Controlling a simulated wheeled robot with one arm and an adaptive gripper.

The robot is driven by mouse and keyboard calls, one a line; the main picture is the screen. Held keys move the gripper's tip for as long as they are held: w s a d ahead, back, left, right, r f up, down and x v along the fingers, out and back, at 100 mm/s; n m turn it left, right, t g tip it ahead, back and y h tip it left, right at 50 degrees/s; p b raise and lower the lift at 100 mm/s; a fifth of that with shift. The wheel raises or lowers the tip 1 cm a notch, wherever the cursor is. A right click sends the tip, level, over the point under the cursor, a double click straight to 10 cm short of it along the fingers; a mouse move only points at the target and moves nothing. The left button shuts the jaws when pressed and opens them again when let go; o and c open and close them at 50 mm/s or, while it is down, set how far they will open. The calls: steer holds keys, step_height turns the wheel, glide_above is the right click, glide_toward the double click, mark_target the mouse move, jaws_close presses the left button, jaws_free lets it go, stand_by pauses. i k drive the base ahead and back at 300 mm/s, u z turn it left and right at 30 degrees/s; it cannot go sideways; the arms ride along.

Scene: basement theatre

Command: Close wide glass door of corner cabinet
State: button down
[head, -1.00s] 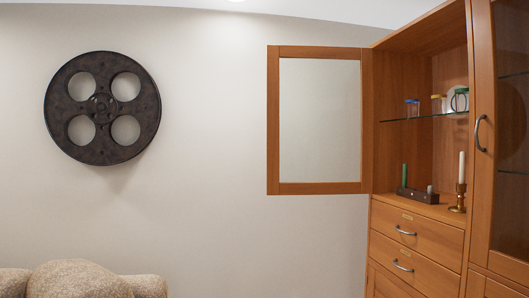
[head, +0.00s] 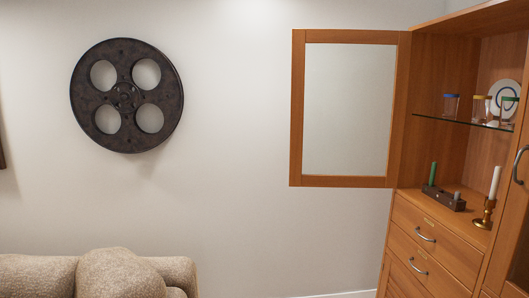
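The wide glass door (head: 297,110) of the wooden corner cabinet (head: 406,150) stands wide open. It has a wooden frame around a clear pane and swings out to the left from the cabinet's left side. The open compartment beside it shows a glass shelf (head: 460,122) with jars and a plate. My gripper is not in view, and no part of my arm shows.
A brass candlestick (head: 485,214) with a white candle and a dark holder (head: 443,198) with a green candle stand inside the cabinet. Drawers (head: 428,240) are below, shut. A beige sofa (head: 110,275) is at the lower left. A film reel (head: 126,95) hangs on the wall.

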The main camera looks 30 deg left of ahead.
mark_target(402, 39)
steer(key=u, duration=0.85)
steer(key=i, duration=1.65)
steer(key=u, duration=0.95)
steer(key=i, duration=1.35)
steer(key=u, duration=0.1)
